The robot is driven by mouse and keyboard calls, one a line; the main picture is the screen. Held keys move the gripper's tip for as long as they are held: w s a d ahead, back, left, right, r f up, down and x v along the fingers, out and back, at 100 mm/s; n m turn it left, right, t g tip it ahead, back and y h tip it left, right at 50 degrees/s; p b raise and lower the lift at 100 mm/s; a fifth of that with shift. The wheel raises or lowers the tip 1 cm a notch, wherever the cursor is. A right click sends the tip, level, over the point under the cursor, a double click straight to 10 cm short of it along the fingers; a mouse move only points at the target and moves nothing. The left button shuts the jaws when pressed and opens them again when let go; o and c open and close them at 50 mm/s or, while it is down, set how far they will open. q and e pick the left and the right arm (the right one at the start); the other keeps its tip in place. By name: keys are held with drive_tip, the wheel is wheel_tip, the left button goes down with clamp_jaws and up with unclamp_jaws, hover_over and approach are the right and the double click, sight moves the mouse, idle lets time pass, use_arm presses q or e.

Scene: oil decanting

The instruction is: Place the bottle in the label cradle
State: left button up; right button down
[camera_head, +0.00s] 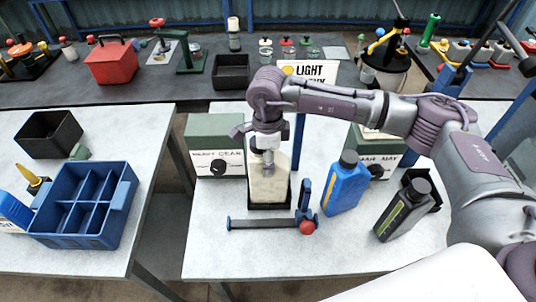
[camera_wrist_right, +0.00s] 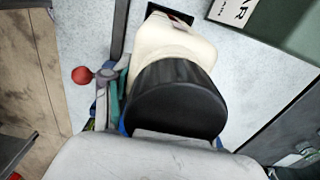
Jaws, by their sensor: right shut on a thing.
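A cream bottle (camera_head: 275,188) with a black cap stands about upright in the middle of the right table. My right gripper (camera_head: 266,160) is shut on it near its top, coming from above and behind. In the right wrist view the black cap (camera_wrist_right: 176,102) fills the middle, with the cream body (camera_wrist_right: 165,45) beyond it. A shallow black holder (camera_head: 270,206) shows around the bottle's foot; I cannot tell whether the bottle rests fully in it. A blue bar frame (camera_head: 258,223) with an upright post and red ball (camera_head: 307,228) lies just in front. My left gripper is not in view.
A blue bottle (camera_head: 345,184) and a dark grey bottle (camera_head: 402,210) stand to the right. Green label boxes, one HEAVY GEAR (camera_head: 216,132), stand behind. A blue divided crate (camera_head: 88,203) is on the left table. The right table's front is clear.

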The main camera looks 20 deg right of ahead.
drive_tip(key=shift+b, duration=0.3)
drive_tip(key=shift+c, duration=1.6)
unclamp_jaws()
wheel_tip(320, 180, up, 11)
drive_tip(key=b, duration=0.4)
drive_tip(key=shift+r, duration=0.55)
